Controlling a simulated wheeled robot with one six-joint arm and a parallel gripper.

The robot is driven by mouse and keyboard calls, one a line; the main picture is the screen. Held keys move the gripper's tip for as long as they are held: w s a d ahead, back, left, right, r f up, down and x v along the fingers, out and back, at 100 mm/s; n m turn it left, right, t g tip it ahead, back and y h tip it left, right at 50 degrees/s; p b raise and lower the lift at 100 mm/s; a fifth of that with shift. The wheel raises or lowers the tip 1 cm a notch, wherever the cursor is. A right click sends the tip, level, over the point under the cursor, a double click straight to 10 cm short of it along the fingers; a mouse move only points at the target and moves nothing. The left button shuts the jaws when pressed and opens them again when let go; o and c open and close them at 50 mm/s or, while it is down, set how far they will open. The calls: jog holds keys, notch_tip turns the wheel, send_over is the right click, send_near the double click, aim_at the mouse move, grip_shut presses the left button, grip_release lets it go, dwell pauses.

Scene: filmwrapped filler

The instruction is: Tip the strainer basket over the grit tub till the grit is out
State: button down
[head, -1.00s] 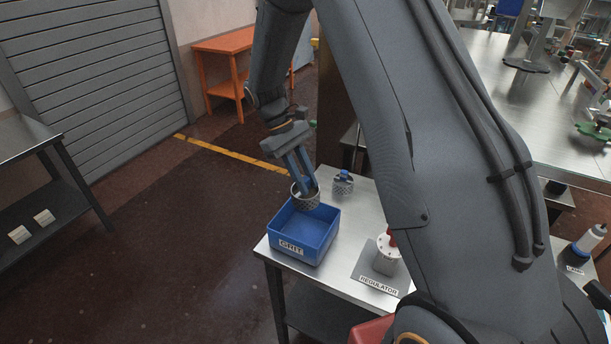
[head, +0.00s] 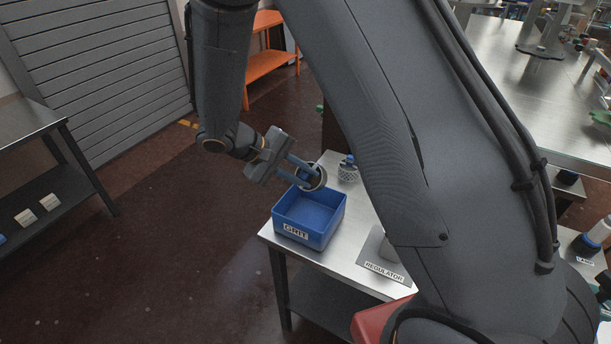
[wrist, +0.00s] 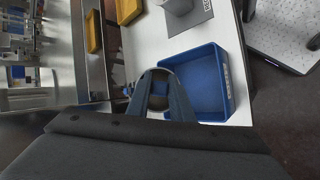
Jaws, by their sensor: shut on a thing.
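My gripper (head: 305,172) is shut on a grey metal strainer basket (head: 323,180), held above the back edge of the blue tub marked GRIT (head: 325,236). The basket is tilted, its round rim showing as a ring. The tub stands upright on the steel table; no grit can be made out in it. In the wrist view my gripper (wrist: 166,98) reaches along the side of the tub (wrist: 226,72), and the basket shows only in part between the fingers. Whether grit is left in the basket is hidden.
A second mesh basket with a blue top (head: 348,170) stands on the table (head: 350,276) behind the tub. A plate marked REGULATOR (head: 384,268) lies to the tub's right, partly behind my arm. The floor to the left is clear.

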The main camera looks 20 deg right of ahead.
aim_at(312, 184)
jog(key=shift+s+a+f+m+t+h+b, duration=0.15)
jog(key=shift+f+m+t+h+b, duration=0.3)
jog(key=shift+b, duration=0.65)
jog(key=shift+s+a+f+t+h+b, duration=0.2)
jog(key=shift+t+h+b, duration=0.2)
jog(key=shift+h+b, duration=0.5)
jog(key=shift+s+a+f+m+t+h+b, duration=0.15)
jog(key=shift+f+m+t+h+b, duration=0.25)
jog(key=shift+b, duration=0.85)
jog(key=shift+h+b, duration=0.25)
jog(key=shift+b, duration=0.2)
jog(key=shift+f+m+t+h+b, duration=0.5)
jog(key=shift+h+b, duration=0.4)
jog(key=shift+b, duration=1.05)
jog(key=shift+f+m+t+h+b, duration=0.45)
jog(key=shift+h+b, duration=0.45)
jog(key=shift+b, duration=1.05)
jog(key=shift+w+d+f+m+t+h+b, duration=0.15)
jog(key=shift+f+m+h+b, duration=0.5)
jog(key=shift+b, duration=1)
jog(key=shift+f+m+t+h+b, duration=0.15)
jog(key=shift+f+m+h+b, duration=0.15)
jog(key=shift+h+b, duration=1)
jog(key=shift+y+b, duration=0.25)
jog(key=shift+b, duration=0.25)
jog(key=shift+r, duration=0.15)
jog(key=shift+r+p, duration=0.45)
jog(key=shift+r, duration=0.1)
jog(key=shift+f, duration=0.1)
